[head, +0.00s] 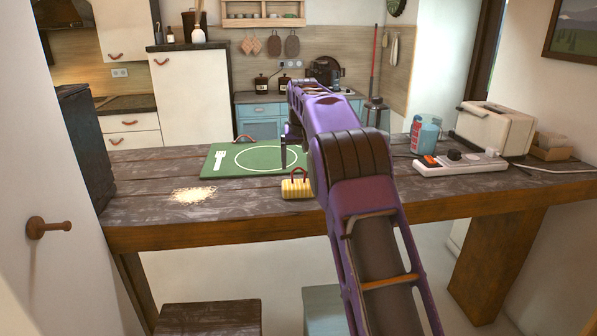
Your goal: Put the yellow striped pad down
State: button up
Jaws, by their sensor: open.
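The yellow striped pad (297,189), with a brown leather pull on top, sits on the dark wooden table (240,205) near its front edge. Its right end is partly hidden by my arm. My gripper (291,158) is open and points down above the table, higher in the picture than the pad and apart from it. One finger shows clearly; the other is partly hidden by my arm. Nothing shows between the fingers.
Pale crumbs (193,195) lie to the left. A power strip (459,163), a blue bottle (426,136) and a toaster (494,129) stand at right. Stools stand below the front edge.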

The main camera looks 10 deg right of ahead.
jog(key=v, duration=1.3)
jog(key=shift+r, duration=0.4)
jog(key=shift+w, duration=0.1)
